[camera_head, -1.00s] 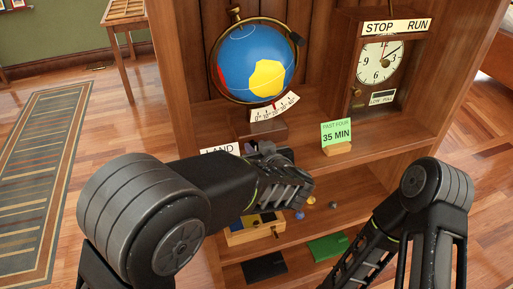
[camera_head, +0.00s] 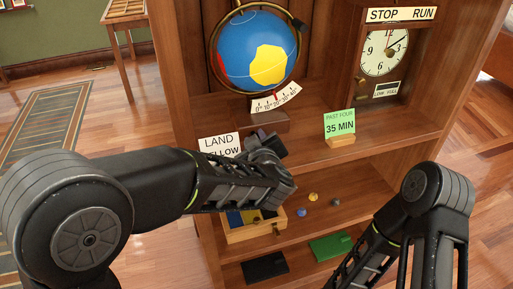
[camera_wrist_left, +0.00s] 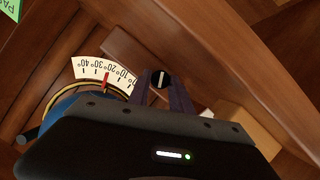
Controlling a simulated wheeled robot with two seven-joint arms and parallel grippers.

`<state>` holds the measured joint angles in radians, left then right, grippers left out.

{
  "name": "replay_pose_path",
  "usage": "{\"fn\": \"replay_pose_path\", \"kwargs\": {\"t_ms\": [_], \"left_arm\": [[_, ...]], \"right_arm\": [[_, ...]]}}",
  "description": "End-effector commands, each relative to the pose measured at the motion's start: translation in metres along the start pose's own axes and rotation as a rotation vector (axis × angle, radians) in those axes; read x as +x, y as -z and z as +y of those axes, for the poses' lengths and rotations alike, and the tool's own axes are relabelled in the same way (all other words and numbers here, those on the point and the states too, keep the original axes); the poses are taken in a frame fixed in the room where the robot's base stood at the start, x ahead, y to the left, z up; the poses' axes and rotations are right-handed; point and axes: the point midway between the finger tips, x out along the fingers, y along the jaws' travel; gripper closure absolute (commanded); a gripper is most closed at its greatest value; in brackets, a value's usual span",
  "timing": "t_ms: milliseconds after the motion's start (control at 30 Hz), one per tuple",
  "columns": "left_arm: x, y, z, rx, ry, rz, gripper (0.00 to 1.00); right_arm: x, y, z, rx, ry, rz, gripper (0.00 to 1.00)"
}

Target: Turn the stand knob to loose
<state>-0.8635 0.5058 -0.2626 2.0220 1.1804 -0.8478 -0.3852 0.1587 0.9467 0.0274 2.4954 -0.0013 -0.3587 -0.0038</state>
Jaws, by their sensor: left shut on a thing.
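The globe (camera_head: 255,52), blue with yellow and red land, sits in a ring on a wooden stand (camera_head: 270,124) on the upper shelf. Its tilt scale (camera_head: 276,97) has a red pointer, which also shows in the left wrist view (camera_wrist_left: 106,80). The stand knob (camera_wrist_left: 160,78) is a round black disc with a white line running nearly upright in the left wrist view. My left gripper (camera_wrist_left: 163,84) is shut on the knob, one finger at each side. In the head view my left gripper (camera_head: 265,143) is at the stand's front, hiding the knob. My right gripper is out of view.
A LAND card (camera_head: 219,144) stands left of my left gripper, partly covered. A green 35 MIN card (camera_head: 340,123) and a clock (camera_head: 384,53) are to the right. A drawer (camera_head: 240,234) and small balls (camera_head: 312,197) lie on the shelf below.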

Motion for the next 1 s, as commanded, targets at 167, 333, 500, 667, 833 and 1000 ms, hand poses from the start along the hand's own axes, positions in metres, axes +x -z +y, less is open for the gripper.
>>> {"fn": "replay_pose_path", "kwargs": {"t_ms": [167,333,500,667,833,1000], "left_arm": [[-0.0005,-0.0002,-0.0003,-0.017,-0.006,-0.002,1.00],[-0.0004,-0.0004,-0.0004,-0.016,-0.005,-0.003,0.72],[-0.0003,-0.0003,-0.0004,-0.015,-0.005,-0.002,0.58],[-0.0002,-0.0002,-0.0008,-0.015,-0.004,-0.002,0.54],[0.0001,-0.0003,-0.0014,-0.015,-0.003,-0.002,0.54],[0.0000,0.0002,-0.0013,-0.007,0.001,-0.002,0.54]], "right_arm": [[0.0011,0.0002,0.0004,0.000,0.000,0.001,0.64],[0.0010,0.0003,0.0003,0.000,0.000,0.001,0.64],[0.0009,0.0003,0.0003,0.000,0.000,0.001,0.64],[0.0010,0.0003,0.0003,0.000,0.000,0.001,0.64],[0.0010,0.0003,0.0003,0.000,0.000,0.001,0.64],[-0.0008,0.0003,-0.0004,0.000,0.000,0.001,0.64]]}}
